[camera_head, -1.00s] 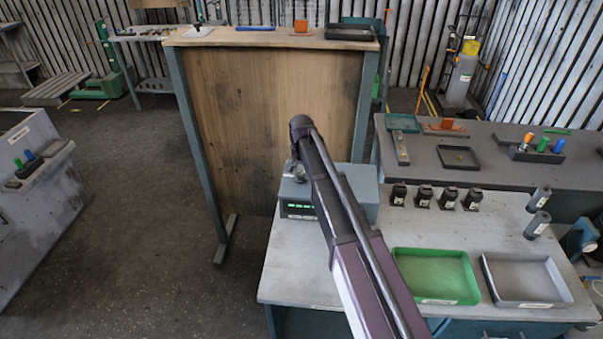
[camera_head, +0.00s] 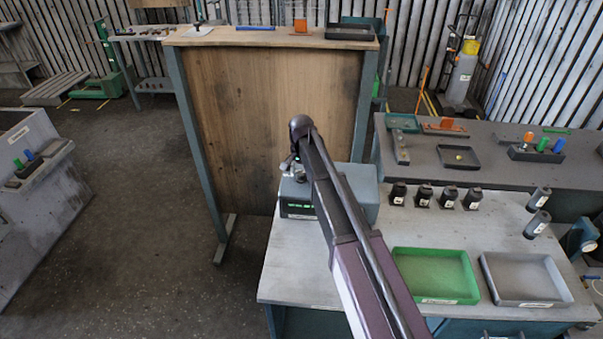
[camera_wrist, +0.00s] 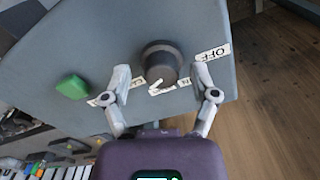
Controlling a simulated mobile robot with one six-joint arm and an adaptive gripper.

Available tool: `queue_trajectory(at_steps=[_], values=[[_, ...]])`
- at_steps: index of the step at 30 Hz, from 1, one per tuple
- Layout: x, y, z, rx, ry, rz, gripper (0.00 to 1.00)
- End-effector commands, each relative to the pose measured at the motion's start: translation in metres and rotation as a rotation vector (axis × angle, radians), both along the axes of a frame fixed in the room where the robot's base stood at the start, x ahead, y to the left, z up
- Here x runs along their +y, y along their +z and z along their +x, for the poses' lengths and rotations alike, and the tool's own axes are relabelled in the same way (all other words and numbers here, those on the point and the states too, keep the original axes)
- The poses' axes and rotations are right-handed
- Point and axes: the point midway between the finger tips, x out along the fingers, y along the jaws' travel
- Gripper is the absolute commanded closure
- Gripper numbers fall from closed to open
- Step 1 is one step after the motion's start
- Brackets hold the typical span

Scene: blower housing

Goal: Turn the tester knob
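The tester (camera_head: 364,187) is a grey-blue box with a small green-lit display (camera_head: 298,208) on its front, standing at the back left of the light workbench. In the wrist view, its dark round knob (camera_wrist: 161,60) sits on the panel among white labels. One label reads OFF (camera_wrist: 213,52); the others are partly hidden or too small to read. A white mark on the knob's edge points toward the middle label. My gripper (camera_wrist: 163,76) is open, one finger on each side of the knob, with a visible gap at both sides. In the head view my arm hides part of the tester.
A green button (camera_wrist: 73,87) is on the panel left of the knob. On the bench are several black parts (camera_head: 448,197), a green tray (camera_head: 437,298), a grey tray (camera_head: 530,303) and grey cylinders (camera_head: 538,198). A tall wooden panel (camera_head: 270,120) stands just behind the tester.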

Motion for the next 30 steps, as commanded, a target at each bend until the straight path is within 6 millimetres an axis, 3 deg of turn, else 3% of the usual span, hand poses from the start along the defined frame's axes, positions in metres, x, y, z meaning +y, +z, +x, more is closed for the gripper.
queue_trajectory(at_steps=[17, 30], values=[[0.0008, 0.0005, 0.0017, -0.003, 0.05, 0.001, 0.22], [0.0009, 0.0005, 0.0018, -0.003, 0.305, 0.001, 0.22]])
